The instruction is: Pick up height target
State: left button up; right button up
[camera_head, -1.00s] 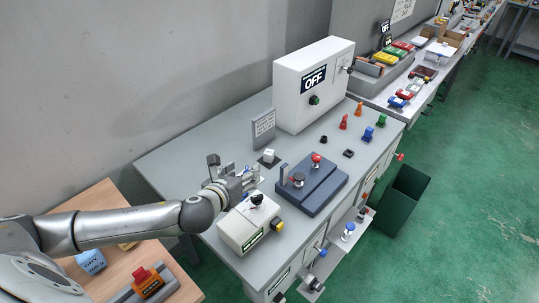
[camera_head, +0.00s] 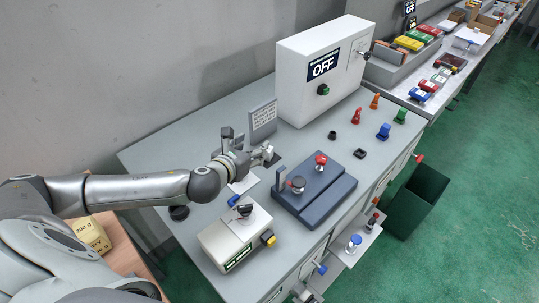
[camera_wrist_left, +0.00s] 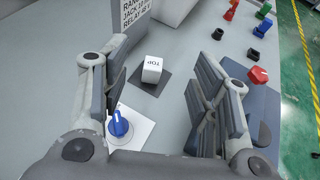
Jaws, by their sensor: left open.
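A small white cube marked TOP (camera_wrist_left: 152,69), which I take to be the height target, sits upright on a dark square pad (camera_wrist_left: 150,85) on the grey bench. In the left wrist view it is framed between the fingers of my left gripper (camera_wrist_left: 158,80), which is open and empty and apart from the cube. In the head view my left gripper (camera_head: 250,160) is low over the bench and largely hides the cube; an edge of the dark pad (camera_head: 275,161) shows beside it. My right gripper is not in view.
A grey sign (camera_head: 263,119) and a white OFF cabinet (camera_head: 318,70) stand behind the cube. A dark blue fixture (camera_head: 315,195) with red and black knobs is to the right. A blue knob (camera_wrist_left: 118,125) on a white plate is near my left finger. A white box (camera_head: 238,238) stands in front.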

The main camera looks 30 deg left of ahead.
pick_arm(q)
jog(key=f+b, duration=0.3)
jog(key=f, duration=0.2)
jog(key=shift+w+b, duration=0.2)
jog(key=shift+b, duration=0.2)
jog(key=shift+w, duration=0.25)
jog(key=p+x, duration=0.1)
jog(key=x, duration=0.4)
jog(key=shift+w, duration=0.2)
jog(key=shift+s+f+p+x, duration=0.1)
jog(key=shift+f+p+x, duration=0.15)
jog(key=shift+x, duration=0.7)
jog(key=shift+s+f+p+x, duration=0.1)
jog(key=shift+p+x, duration=0.1)
jog(key=shift+x, duration=0.8)
jog(key=shift+s+f+p+x, duration=0.1)
jog(key=shift+f+p+x, duration=0.15)
jog(key=shift+x, duration=0.7)
jog(key=shift+w, duration=0.1)
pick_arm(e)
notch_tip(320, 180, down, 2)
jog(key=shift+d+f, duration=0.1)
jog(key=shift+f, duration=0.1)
pick_arm(q)
jog(key=shift+r, duration=0.1)
jog(key=c, duration=1.1)
